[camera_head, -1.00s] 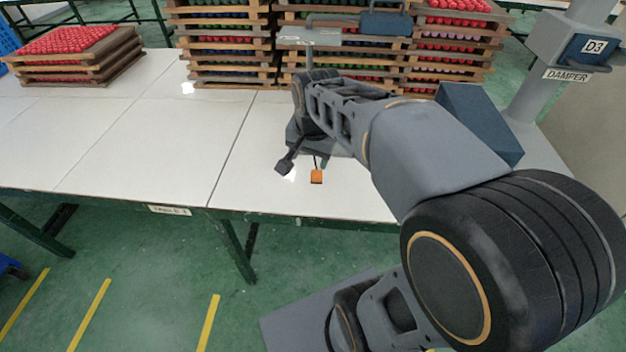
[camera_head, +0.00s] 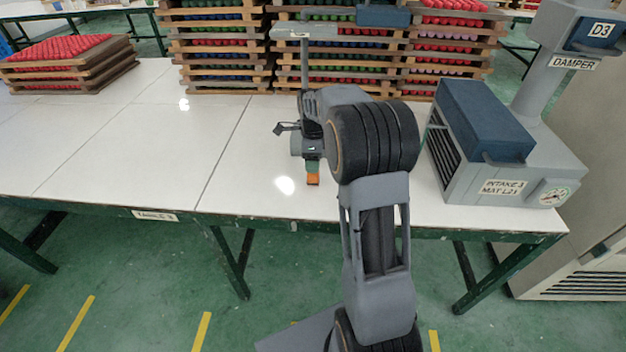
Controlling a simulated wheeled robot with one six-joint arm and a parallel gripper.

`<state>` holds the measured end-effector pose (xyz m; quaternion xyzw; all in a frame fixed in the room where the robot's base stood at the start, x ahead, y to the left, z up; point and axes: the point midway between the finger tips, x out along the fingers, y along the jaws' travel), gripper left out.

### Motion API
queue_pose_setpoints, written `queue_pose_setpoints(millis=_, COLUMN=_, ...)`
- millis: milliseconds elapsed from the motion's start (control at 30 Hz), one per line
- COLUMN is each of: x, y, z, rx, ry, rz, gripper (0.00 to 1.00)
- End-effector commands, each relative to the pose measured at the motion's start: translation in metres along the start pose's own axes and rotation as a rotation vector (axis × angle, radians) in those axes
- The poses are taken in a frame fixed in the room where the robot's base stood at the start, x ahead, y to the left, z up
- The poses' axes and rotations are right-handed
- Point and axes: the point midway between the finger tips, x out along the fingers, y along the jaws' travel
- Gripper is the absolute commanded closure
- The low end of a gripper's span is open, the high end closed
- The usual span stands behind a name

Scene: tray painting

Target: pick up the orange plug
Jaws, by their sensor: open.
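The orange plug (camera_head: 313,180) is on the white tabletop, near the front edge and in front of my gripper. A dark greenish part shows just above it, and I cannot tell whether it belongs to the plug. My gripper (camera_head: 299,140) is open, with one dark finger sticking out to the left. It is above and behind the plug in the picture, with no visible hold on it. My arm hides part of the gripper, and the exact gap to the plug cannot be told.
Stacked trays of coloured pieces (camera_head: 222,52) line the back of the white table (camera_head: 120,150). A grey and blue machine labelled DAMPER (camera_head: 500,150) stands at the right. A low stack of red-topped trays (camera_head: 70,62) sits at the far left. The table's left middle is clear.

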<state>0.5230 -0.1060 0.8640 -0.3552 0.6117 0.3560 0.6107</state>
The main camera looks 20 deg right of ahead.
Motion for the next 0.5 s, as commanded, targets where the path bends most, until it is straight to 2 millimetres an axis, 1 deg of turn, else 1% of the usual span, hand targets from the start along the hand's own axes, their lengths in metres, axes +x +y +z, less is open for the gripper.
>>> queue_pose_setpoints(millis=33, x=0.007, y=0.0, z=0.0, rx=-0.001, ry=0.0, rz=0.0, gripper=0.38)
queue_pose_setpoints(millis=100, x=0.012, y=0.0, z=0.0, rx=-0.001, ry=0.0, rz=0.0, gripper=0.38)
queue_pose_setpoints(millis=267, x=0.019, y=0.0, z=0.0, rx=-0.002, ry=0.0, rz=-0.001, gripper=0.38)
queue_pose_setpoints(millis=333, x=0.025, y=0.0, z=0.0, rx=-0.002, ry=0.0, rz=0.001, gripper=0.38)
queue_pose_setpoints(millis=500, x=0.049, y=-0.001, z=0.0, rx=-0.003, ry=0.0, rz=0.001, gripper=0.38)
